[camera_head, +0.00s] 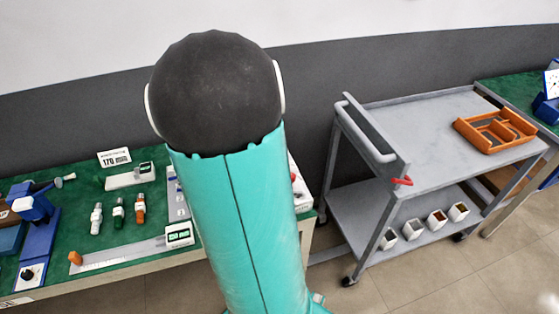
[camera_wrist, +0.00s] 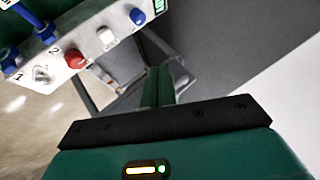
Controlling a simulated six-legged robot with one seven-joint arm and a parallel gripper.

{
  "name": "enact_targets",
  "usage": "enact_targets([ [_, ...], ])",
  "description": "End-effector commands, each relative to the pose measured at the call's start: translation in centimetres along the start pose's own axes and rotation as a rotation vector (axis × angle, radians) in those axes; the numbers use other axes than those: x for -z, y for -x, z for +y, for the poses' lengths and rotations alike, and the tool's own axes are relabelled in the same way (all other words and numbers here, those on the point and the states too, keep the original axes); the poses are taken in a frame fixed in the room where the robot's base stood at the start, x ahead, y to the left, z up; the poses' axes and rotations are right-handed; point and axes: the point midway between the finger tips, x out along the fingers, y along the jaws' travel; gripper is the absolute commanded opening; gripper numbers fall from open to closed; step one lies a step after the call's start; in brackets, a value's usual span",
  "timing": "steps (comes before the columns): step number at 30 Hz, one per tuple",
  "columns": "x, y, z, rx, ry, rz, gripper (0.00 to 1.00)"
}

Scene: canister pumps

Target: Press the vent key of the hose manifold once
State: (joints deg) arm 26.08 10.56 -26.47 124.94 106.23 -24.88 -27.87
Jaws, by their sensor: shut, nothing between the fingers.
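The hose manifold (camera_wrist: 88,48), a pale panel, is at the upper left of the wrist view. It carries blue hose fittings (camera_wrist: 45,32), numbers, a metal toggle (camera_wrist: 41,74), a red button (camera_wrist: 75,59), a white key (camera_wrist: 106,37), a blue button (camera_wrist: 137,16) and a small green display (camera_wrist: 158,4). I cannot read which is the vent key. My gripper (camera_wrist: 158,80) is shut and empty, its green fingers apart from the panel, right of and below the buttons in the picture. In the head view my arm hides the gripper and most of what stands behind it.
A green-topped bench (camera_head: 75,190) at left holds a blue device (camera_head: 38,240), several small bottles, a ruler and a small display (camera_head: 179,234). A grey cart (camera_head: 430,105) at right carries an orange tray (camera_head: 495,131) and several white cups. Floor shows between bench and cart.

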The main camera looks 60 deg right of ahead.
Motion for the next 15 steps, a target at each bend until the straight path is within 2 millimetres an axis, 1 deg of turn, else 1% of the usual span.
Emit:
enact_targets([
  [1, 0.8, -0.8, 0.8, -0.036, -0.022, 0.028, 0.0],
  [4, 1.6, -1.4, 1.8, -0.078, -0.048, 0.058, 0.0],
  [15, 1.7, -1.5, 2.0, -0.085, -0.053, 0.061, 0.0],
])
